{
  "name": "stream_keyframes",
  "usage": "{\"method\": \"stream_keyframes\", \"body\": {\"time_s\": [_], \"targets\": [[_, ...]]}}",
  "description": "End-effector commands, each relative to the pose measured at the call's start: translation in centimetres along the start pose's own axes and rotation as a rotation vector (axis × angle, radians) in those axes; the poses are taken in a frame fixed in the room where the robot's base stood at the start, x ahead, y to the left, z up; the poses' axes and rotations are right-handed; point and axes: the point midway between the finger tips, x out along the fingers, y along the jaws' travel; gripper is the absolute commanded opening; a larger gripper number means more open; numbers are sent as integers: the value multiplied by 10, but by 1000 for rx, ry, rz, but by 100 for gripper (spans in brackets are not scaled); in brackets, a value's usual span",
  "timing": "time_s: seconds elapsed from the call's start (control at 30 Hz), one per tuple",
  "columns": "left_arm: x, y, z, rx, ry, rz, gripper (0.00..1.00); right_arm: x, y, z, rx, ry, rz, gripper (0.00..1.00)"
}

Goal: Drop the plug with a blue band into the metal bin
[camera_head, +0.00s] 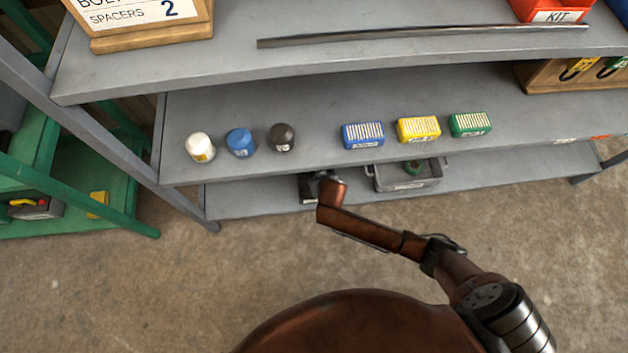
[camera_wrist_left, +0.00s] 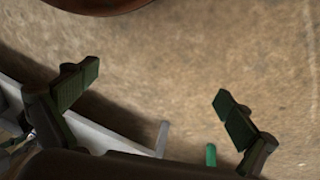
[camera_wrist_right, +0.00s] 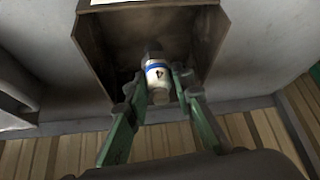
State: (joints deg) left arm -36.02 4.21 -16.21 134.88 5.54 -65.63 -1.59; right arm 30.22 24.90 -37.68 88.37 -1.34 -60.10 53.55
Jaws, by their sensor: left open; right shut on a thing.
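In the right wrist view a white plug with a blue band (camera_wrist_right: 157,72) is between the fingertips of my right gripper (camera_wrist_right: 159,80), which is shut on it. The plug is at the mouth of a dark brownish open bin (camera_wrist_right: 101,60) whose walls stand around it. I cannot tell how deep the plug is inside or whether it touches the bin. In the head view a dark bin (camera_head: 307,187) on the bottom shelf is partly hidden by my right arm. My left gripper (camera_wrist_left: 156,85) is open and empty above the floor.
A grey tray (camera_head: 405,186) with a green item stands to the right on the bottom shelf. The shelf above holds white (camera_head: 200,147), blue (camera_head: 240,142) and dark (camera_head: 281,137) pieces, plus blue, yellow and green boxes. That shelf overhangs the bottom one.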

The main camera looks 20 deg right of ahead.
Motion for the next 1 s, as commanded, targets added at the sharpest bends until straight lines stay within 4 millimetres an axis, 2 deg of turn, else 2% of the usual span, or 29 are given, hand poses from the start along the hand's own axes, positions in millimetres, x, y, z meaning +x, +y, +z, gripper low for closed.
{"method": "stream_keyframes", "body": {"time_s": [0.03,0.2,0.5,1.0], "targets": [[12,2,-1,-1,17,10,100,11,1,10,-1,-8,2,0],[29,9,-11,-4,85,34,100,22,0,17,-1,-5,0,0],[29,11,-14,-5,99,37,100,21,0,15,-1,-2,0,0],[32,12,-15,-6,108,42,100,31,0,22,0,-3,-1,0]]}}
